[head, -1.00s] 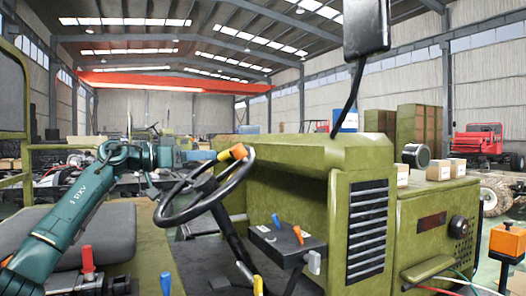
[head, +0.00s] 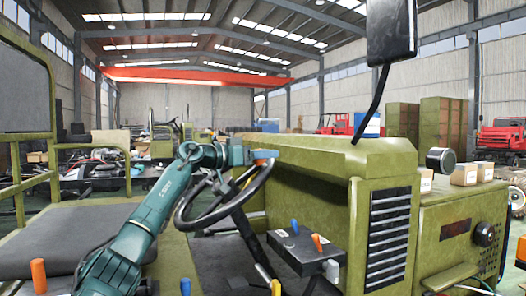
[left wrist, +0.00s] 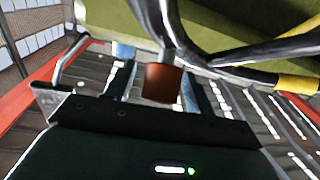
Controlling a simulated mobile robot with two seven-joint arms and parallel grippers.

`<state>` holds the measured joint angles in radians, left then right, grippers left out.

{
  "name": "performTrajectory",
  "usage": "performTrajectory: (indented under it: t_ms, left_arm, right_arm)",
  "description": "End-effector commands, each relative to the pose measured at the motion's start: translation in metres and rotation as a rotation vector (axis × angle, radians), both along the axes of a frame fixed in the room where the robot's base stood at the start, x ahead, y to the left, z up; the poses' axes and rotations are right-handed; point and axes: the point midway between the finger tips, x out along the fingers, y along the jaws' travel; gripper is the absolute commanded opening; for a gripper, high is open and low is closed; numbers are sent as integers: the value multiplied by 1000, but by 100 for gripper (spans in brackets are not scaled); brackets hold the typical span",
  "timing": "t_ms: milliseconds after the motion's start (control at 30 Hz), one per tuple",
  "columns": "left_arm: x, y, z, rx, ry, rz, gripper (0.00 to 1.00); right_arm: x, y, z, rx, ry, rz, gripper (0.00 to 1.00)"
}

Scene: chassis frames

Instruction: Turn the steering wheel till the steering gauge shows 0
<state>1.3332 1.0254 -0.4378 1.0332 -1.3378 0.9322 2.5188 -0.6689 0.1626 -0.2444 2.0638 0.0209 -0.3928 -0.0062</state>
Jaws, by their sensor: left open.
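The black steering wheel (head: 182,222) stands tilted on its column beside the green hood. An orange grip (head: 262,162) on its rim is partly hidden by my left gripper (head: 264,155), which is at the rim's upper right. In the left wrist view, the orange-brown grip (left wrist: 162,82) lies between the open fingers of my left gripper (left wrist: 158,92). The black rim (left wrist: 240,74) with a yellow band (left wrist: 297,84) runs off to the right there. A dark reddish display (head: 456,229) sits on the green side box; I cannot read it or tell if it is the steering gauge. My right gripper is not seen.
A control box (head: 305,250) with blue and orange levers stands right of the wheel. The green hood (head: 330,160) is close behind the gripper. A black mirror (head: 391,30) hangs on a stalk. A grey seat (head: 75,240) lies left of my arm.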

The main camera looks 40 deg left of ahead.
Motion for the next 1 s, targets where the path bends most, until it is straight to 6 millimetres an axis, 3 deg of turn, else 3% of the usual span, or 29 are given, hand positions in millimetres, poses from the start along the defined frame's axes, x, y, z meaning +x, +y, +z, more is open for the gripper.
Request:
performTrajectory:
  t_ms: [333, 1000]
  left_arm:
    - [3, -1, -1, 1, 1, 1, 53]
    - [3, -1, 0, 1, 1, 0, 0]
  right_arm:
    - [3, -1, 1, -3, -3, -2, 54]
    - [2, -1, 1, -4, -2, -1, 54]
